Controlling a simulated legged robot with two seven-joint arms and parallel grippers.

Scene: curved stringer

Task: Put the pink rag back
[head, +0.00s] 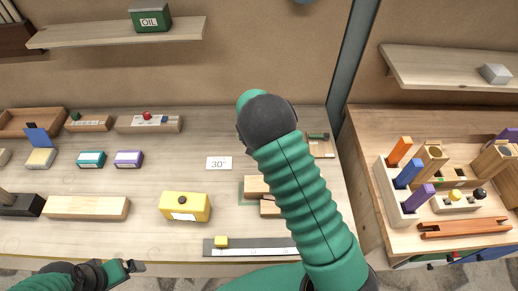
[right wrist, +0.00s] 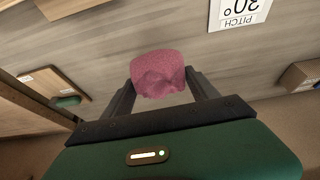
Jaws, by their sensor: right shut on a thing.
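The pink rag (right wrist: 158,66) is a crumpled lump in the right wrist view. My right gripper (right wrist: 161,78) is shut on it, with a dark finger on each side, over the wooden bench top. In the head view my right arm's green sleeve and dark joint cover the right gripper and the rag. My left gripper (head: 133,267) is low at the left of the head view, by the bench's front edge, away from the rag. I cannot tell whether its jaws are open.
A 30° card (head: 219,163) lies on the bench, left of my right arm. A small board with a green item (head: 318,136) is beyond the arm. A yellow box (head: 185,206) and a grey strip (head: 250,247) are nearer the front. A grey post (head: 349,75) stands at right.

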